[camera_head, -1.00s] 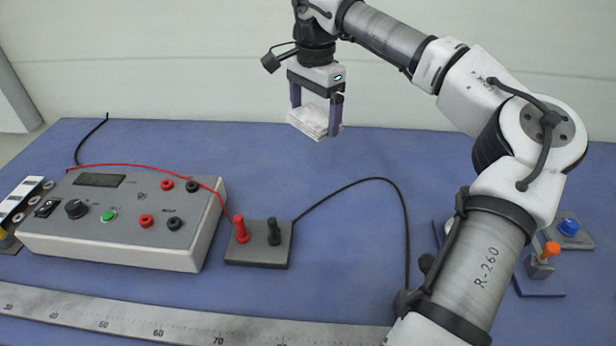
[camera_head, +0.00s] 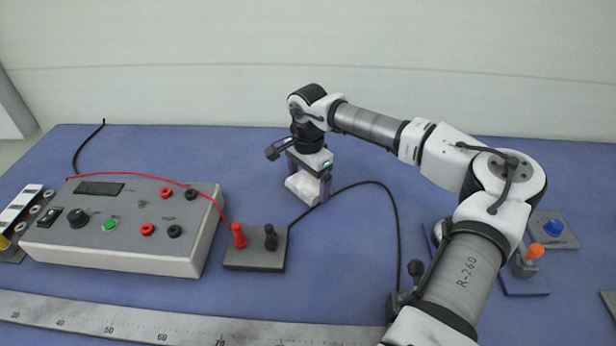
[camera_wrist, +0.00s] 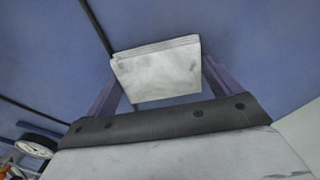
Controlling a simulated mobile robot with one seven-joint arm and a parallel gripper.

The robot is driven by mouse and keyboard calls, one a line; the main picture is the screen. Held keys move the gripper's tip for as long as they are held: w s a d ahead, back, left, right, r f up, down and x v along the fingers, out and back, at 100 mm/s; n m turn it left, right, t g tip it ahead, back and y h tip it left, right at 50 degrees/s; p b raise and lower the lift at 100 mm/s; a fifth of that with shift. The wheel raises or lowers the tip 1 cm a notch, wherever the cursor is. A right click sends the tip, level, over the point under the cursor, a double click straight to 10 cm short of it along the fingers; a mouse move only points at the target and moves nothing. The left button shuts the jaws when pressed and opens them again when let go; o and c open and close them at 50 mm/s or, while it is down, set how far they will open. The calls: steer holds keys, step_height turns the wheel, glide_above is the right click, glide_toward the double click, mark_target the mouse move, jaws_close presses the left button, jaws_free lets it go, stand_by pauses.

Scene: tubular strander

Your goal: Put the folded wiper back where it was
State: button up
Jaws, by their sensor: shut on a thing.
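The folded wiper (camera_head: 303,187) is a white, layered cloth pad with a few grey smudges. My gripper (camera_head: 308,192) is shut on it, pointing down, with one purple finger on each side. The wiper is low at the blue bench top, beside the black cable; I cannot tell whether it touches the surface. In the wrist view the wiper (camera_wrist: 158,70) lies between the two fingers (camera_wrist: 160,88), with the blue bench behind it.
A grey meter box (camera_head: 125,222) with knobs and sockets stands at left. A terminal block (camera_head: 256,250) with red and black posts is in front of my gripper. A black cable (camera_head: 398,225) arcs past the gripper. A steel ruler (camera_head: 130,322) lies along the front.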

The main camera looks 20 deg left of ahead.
mark_target(308, 183)
steer(key=shift+f, duration=0.1)
steer(key=shift+f+b, duration=0.15)
steer(key=shift+b, duration=0.15)
steer(key=o, duration=0.8)
steer(key=shift+c, duration=0.2)
steer(key=shift+r, duration=0.2)
step_height(308, 183, up, 12)
steer(key=b, duration=0.2)
steer(key=shift+b, duration=0.35)
